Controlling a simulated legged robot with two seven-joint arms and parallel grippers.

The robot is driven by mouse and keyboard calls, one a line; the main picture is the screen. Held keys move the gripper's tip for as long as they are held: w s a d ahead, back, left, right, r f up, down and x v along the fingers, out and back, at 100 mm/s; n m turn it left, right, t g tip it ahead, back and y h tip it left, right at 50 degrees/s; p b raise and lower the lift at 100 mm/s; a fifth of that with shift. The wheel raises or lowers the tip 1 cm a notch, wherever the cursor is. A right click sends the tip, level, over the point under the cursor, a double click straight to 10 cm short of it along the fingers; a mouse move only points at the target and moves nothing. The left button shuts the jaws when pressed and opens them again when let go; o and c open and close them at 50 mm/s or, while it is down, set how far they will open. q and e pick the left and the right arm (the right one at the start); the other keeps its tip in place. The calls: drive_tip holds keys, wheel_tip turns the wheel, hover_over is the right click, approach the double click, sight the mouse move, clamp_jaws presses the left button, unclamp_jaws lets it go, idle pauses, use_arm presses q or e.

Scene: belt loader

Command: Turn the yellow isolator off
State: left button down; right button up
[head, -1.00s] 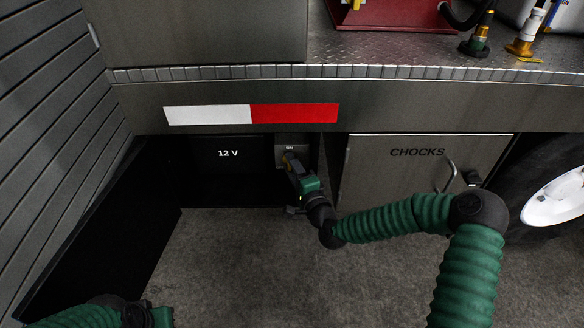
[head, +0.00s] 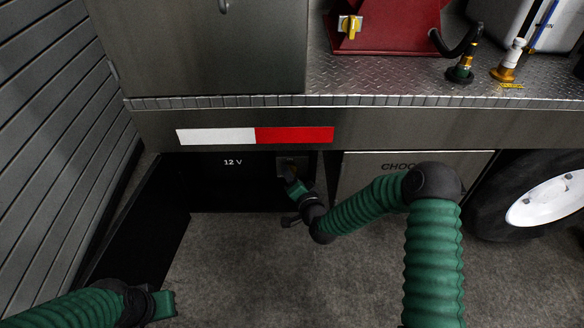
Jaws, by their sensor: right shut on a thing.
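The yellow isolator (head: 293,167) is a small knob on a grey plate beside the black 12 V box, under the striped bumper. Only a little yellow shows, because my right gripper (head: 289,175) covers most of it. That gripper is shut on the isolator, its arm reaching in from the right. The isolator's exact angle is hidden. My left gripper (head: 164,304) is low at the left, away from the isolator; its fingers are not clear.
The black 12 V box (head: 232,185) is left of the isolator. The chocks locker (head: 362,166) is to the right, partly behind my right arm. A wheel (head: 545,205) stands further right. A red housing (head: 390,25) with a yellow handle (head: 349,26) sits above. Bare floor lies below.

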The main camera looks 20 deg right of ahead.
drive_tip(key=shift+s+a+f+n+g+h+p, duration=0.1)
drive_tip(key=shift+n+g+h+p, duration=0.45)
drive_tip(key=shift+n+p, duration=0.8)
drive_tip(key=shift+w+a+r+n+g+h+p, duration=0.1)
drive_tip(key=shift+n+g+h+p, duration=0.15)
drive_tip(key=shift+n+h+p, duration=0.8)
drive_tip(key=shift+s+a+f+n+g+h+p, duration=0.1)
drive_tip(key=shift+n+g+h+p, duration=0.3)
drive_tip(key=shift+n+p, duration=1.15)
drive_tip(key=shift+f+p, duration=0.1)
drive_tip(key=shift+p, duration=0.25)
drive_tip(key=o, duration=1.1)
drive_tip(key=shift+o, duration=1.4)
drive_tip(key=shift+r, duration=0.25)
